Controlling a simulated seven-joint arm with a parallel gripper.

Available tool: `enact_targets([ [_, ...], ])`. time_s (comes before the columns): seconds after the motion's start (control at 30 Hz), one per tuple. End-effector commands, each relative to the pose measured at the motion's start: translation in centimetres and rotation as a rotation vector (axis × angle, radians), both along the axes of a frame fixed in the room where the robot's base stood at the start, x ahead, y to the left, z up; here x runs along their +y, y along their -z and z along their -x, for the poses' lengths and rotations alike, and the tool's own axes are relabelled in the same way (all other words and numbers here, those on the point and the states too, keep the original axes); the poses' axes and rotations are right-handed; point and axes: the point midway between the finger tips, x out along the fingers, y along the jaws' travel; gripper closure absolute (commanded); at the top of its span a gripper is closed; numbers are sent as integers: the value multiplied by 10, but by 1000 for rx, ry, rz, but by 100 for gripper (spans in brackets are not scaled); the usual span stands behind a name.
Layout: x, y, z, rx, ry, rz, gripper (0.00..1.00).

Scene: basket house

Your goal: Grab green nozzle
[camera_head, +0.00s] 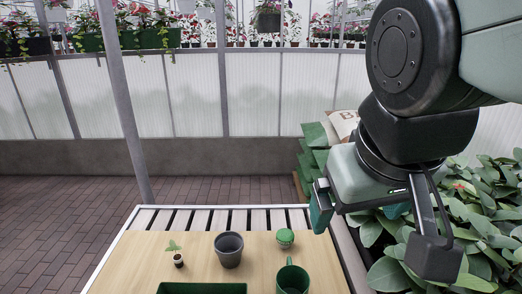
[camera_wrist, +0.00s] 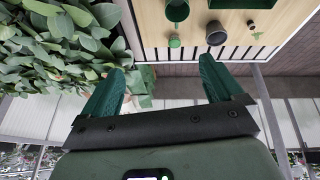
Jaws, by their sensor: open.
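A small green rounded piece (camera_head: 285,237), which looks most like the green nozzle, stands on the wooden table top (camera_head: 140,262) near its far right side. It also shows in the wrist view (camera_wrist: 174,42), at the top middle. A larger green mug-like container (camera_head: 293,278) stands nearer to me. My gripper (camera_head: 358,212) is raised to the right of the table, apart from the green piece. In the wrist view its two green fingers (camera_wrist: 160,68) are spread with nothing between them.
A dark grey pot (camera_head: 229,249) stands left of the green piece. A small potted seedling (camera_head: 177,260) is farther left, and a green tray (camera_head: 202,288) is at the front. Leafy plants (camera_head: 480,235) crowd the right side. Stacked sacks (camera_head: 318,143) stand behind.

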Motion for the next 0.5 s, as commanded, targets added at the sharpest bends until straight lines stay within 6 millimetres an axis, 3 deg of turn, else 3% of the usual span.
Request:
enact_targets([
  [0.3, -37, 55, -94, 272, -293, 464, 6],
  [0.5, -41, 99, -161, 405, -552, 795, 6],
])
